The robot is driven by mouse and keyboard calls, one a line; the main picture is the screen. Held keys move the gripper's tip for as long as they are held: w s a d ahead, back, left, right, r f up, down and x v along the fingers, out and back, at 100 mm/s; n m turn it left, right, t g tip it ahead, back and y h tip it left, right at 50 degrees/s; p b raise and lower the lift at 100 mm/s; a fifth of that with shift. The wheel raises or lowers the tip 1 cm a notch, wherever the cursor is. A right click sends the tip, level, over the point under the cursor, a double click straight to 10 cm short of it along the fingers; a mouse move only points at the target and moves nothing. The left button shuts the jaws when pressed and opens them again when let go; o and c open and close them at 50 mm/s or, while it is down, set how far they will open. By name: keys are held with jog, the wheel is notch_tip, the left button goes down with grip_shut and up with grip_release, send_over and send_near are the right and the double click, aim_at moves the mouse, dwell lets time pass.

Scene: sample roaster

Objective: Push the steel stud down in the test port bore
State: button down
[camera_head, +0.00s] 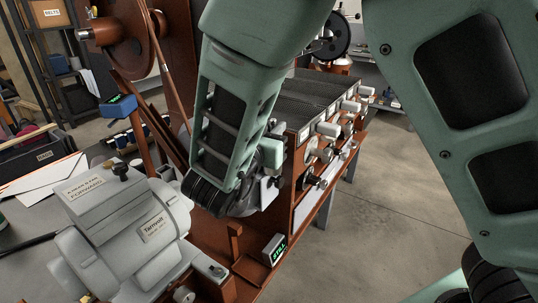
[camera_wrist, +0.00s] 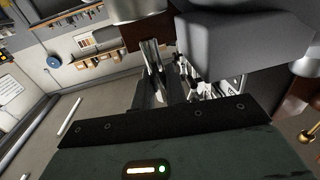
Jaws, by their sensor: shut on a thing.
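In the wrist view my gripper (camera_wrist: 164,84) reaches forward from its dark green body, its fingers close together and closed on a small part. That part is mostly hidden between the fingers; it is too small and dark to make out clearly, and it fits the steel stud. In the head view my forearm and wrist cover most of the gripper (camera_head: 268,190), which is at the near end of the roaster bench. I cannot make out the test port bore in either view, nor how deep the stud sits.
A grey motor housing (camera_head: 130,235) stands close on the left. A small block with a green-lit display (camera_head: 274,248) sits on the brown bench edge near my wrist. The roaster's dark top (camera_head: 318,92) and several white-handled fittings lie beyond. Open floor (camera_head: 385,215) is at the right.

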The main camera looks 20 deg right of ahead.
jog(key=shift+f, duration=2.45)
jog(key=shift+f, duration=0.1)
jog(key=c, duration=1.8)
grip_release()
jog(key=shift+f, duration=0.1)
jog(key=shift+o, duration=0.5)
